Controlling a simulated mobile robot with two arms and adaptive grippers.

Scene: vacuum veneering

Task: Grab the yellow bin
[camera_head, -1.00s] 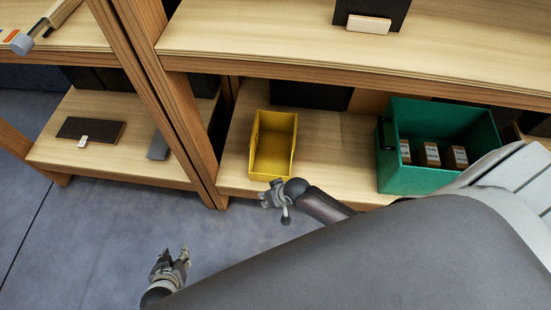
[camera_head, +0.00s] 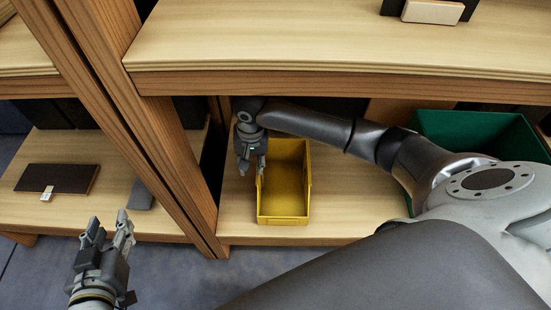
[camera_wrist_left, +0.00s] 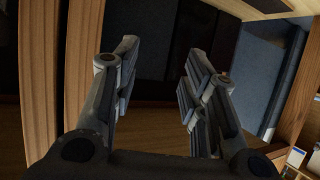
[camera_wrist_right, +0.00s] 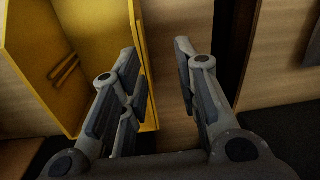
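The yellow bin (camera_head: 283,205) sits upright on the lower shelf, empty as far as I can see. My right gripper (camera_head: 252,170) points down at the bin's left side wall, near its back left part. In the right wrist view its fingers (camera_wrist_right: 160,65) are apart, one over the bin (camera_wrist_right: 85,45) and the other beyond its edge. The bin wall seems to lie between them, but I cannot tell whether a finger touches it. My left gripper (camera_head: 108,228) is open and empty, in front of the shelves at the lower left; its spread fingers show in the left wrist view (camera_wrist_left: 155,65).
A green bin (camera_head: 470,125) stands right of the yellow bin, partly hidden by my right arm. The upper shelf board (camera_head: 330,55) overhangs above. A wooden upright (camera_head: 150,130) stands left of the bin. A dark panel (camera_head: 57,178) lies on the left lower shelf.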

